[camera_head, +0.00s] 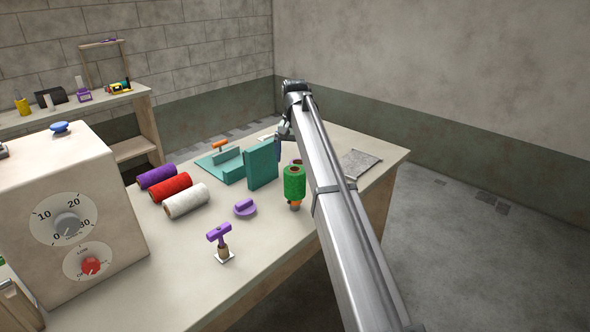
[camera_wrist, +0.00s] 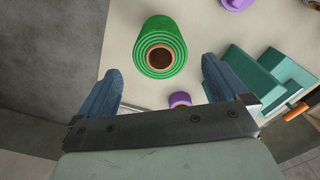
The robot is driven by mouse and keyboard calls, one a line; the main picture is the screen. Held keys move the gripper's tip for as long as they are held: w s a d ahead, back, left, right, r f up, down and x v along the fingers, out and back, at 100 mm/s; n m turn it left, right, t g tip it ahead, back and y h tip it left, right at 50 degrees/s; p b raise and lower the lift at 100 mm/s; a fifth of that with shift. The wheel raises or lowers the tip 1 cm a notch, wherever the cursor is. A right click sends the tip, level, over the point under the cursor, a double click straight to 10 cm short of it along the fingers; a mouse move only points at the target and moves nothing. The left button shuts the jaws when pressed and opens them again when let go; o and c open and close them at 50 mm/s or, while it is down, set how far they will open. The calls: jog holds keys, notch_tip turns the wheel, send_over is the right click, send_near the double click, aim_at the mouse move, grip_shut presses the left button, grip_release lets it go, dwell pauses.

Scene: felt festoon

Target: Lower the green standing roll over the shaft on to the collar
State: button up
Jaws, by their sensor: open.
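The green roll (camera_head: 294,184) stands upright near the right side of the table. I cannot tell whether the roll fully rests on the collar. In the wrist view the roll (camera_wrist: 159,50) is seen from its end, with a brown core and a dark hole. No shaft can be made out inside the hole. My gripper (camera_wrist: 160,68) is open and empty, its blue fingers apart, with the roll beyond the fingertips. In the head view my gripper (camera_head: 281,140) is partly hidden behind the arm.
A teal upright block (camera_head: 262,164) stands left of the roll. Purple (camera_head: 157,176), red (camera_head: 171,187) and white (camera_head: 186,200) rolls lie further left. A purple knob (camera_head: 244,208) and a purple T-handle (camera_head: 219,236) are nearer. A grey felt piece (camera_head: 361,163) lies at right.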

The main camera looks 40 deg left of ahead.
jog(key=shift+r, duration=1.75)
